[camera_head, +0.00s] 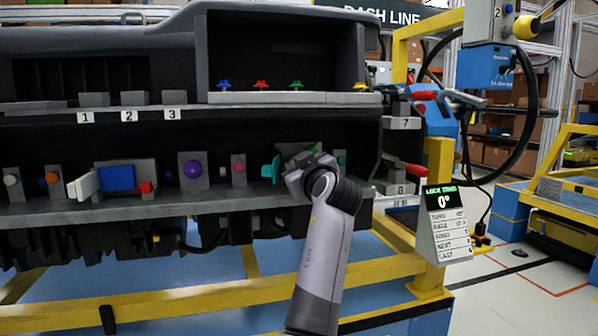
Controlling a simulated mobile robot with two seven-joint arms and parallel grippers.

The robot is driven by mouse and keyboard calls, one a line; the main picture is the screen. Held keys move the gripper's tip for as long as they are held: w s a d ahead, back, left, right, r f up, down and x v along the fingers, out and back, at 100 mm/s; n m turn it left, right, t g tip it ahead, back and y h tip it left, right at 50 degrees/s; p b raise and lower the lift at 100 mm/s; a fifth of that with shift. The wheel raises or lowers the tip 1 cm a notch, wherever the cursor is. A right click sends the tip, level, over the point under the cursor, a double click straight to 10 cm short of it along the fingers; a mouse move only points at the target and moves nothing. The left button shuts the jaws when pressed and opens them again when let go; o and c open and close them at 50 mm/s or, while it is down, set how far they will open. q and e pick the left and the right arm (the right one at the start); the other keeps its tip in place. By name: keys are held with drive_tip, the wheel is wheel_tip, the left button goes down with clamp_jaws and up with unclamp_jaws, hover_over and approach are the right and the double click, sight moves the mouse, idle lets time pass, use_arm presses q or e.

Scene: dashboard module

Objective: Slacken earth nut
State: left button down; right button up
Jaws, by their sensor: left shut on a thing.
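My left gripper (303,167) is at the lower shelf of the dashboard module, its arm rising from the bottom middle of the head view. It is shut on a small green part (316,148), which shows only as a sliver behind the gripper. I cannot tell for sure that this part is the earth nut, as the gripper and wrist hide most of it. A teal piece (272,168) shows just left of the gripper and another teal bit (341,157) just right of it. My right gripper is not in view.
Left along the shelf (215,207) are a pink knob (239,168), a purple knob (192,169) and a blue block (116,178). A red-handled lever (405,167) juts out at the right end. A display sign (444,225) reading 0° stands in front of the yellow frame.

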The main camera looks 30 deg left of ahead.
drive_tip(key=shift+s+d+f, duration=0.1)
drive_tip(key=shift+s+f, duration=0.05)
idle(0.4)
use_arm(q)
drive_tip(key=c, duration=1.1)
unclamp_jaws()
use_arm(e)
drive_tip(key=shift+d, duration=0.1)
